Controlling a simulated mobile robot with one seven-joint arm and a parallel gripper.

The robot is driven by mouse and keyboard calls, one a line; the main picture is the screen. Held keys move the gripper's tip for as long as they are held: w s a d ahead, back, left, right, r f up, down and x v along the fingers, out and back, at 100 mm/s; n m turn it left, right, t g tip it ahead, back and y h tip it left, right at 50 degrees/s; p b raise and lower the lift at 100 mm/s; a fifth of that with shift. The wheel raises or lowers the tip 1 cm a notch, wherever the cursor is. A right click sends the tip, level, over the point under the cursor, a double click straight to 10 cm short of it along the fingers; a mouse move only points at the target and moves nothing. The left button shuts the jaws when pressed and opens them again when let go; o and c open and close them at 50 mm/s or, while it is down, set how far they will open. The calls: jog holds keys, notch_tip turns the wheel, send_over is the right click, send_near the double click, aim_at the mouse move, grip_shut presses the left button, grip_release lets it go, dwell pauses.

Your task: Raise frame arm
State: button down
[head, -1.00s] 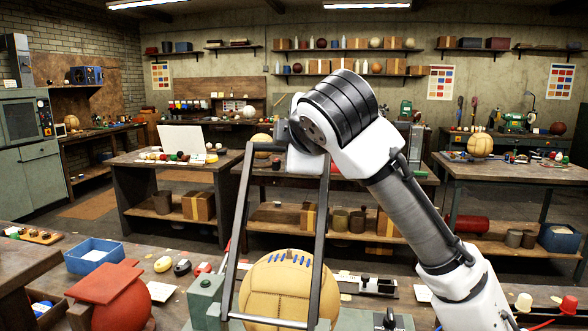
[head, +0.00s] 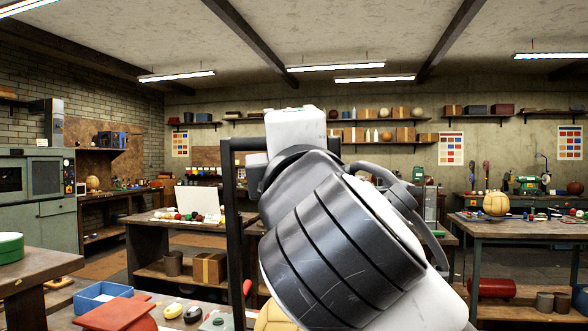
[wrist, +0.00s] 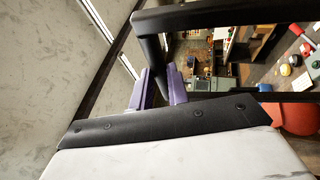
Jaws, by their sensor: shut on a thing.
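The frame arm is a black metal bar frame (head: 229,220). In the head view one side bar stands nearly upright just left of my arm, with its top bar partly hidden behind my wrist. In the wrist view the frame's top bar (wrist: 215,15) runs across the upper part. My gripper (wrist: 158,78) has purple fingers shut on a bar of the frame near its corner. In the head view my arm hides the fingers. A tan leather ball (head: 272,318) shows only in part at the bottom, low behind my arm.
A red press-like piece (head: 115,312) and an open blue box (head: 100,296) are at lower left, with a green round tin (head: 10,247) on a side bench. Farther back stand a table with a white panel (head: 203,201) and a right table with another ball (head: 496,203).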

jog(key=shift+s+a+f+y+b, duration=0.15)
jog(key=shift+s+b, duration=0.05)
jog(key=shift+s, duration=0.25)
jog(key=shift+s+a+f+y+b, duration=0.1)
jog(key=shift+s+f+y+b, duration=0.05)
jog(key=shift+s, duration=0.3)
jog(key=shift+f, duration=0.1)
jog(key=c, duration=1.3)
grip_release()
jog(key=shift+s, duration=0.2)
jog(key=shift+c, duration=0.2)
jog(key=shift+w, duration=0.1)
